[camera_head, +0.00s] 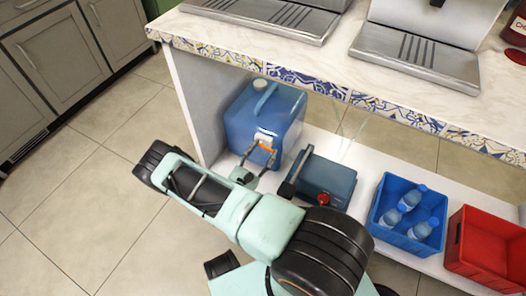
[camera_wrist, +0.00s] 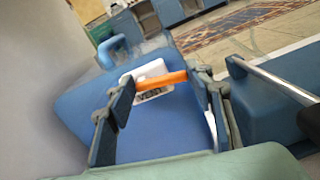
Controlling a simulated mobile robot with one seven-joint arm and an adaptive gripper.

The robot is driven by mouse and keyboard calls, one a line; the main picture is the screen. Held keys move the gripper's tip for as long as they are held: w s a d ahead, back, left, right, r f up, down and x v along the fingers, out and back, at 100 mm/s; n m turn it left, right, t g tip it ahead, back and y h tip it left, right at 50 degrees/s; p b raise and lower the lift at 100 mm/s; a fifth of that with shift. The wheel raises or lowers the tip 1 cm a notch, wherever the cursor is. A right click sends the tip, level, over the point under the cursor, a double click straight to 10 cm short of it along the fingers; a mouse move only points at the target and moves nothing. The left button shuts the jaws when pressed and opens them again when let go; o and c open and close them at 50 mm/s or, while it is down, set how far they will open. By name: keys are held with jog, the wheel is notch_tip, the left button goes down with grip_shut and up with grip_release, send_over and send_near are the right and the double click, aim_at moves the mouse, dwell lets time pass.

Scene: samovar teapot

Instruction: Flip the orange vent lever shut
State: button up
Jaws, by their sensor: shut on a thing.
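The orange vent lever (camera_head: 267,148) is on the front of a blue water container (camera_head: 245,115) on the lower shelf. In the wrist view the lever (camera_wrist: 166,82) spans the space between my two fingers, in front of a white plate (camera_wrist: 152,70) marked "VENT". My gripper (camera_head: 262,152) is shut on the lever, with a finger at each of its ends. The wrist view shows my gripper (camera_wrist: 163,88) tilted against the blue container (camera_wrist: 75,110). The fingertips partly hide the lever's ends.
A dark blue box (camera_head: 325,180) with a red knob stands close right of my gripper. Further right are a blue crate (camera_head: 385,213) of bottles and a red crate (camera_head: 478,262). The counter (camera_head: 345,75) overhangs the shelf. Floor at left is clear.

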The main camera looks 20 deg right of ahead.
jog(key=shift+r+n, duration=0.2)
jog(key=shift+n, duration=0.8)
jog(key=o, duration=1.2)
jog(key=shift+c, duration=0.2)
jog(key=v, duration=1.2)
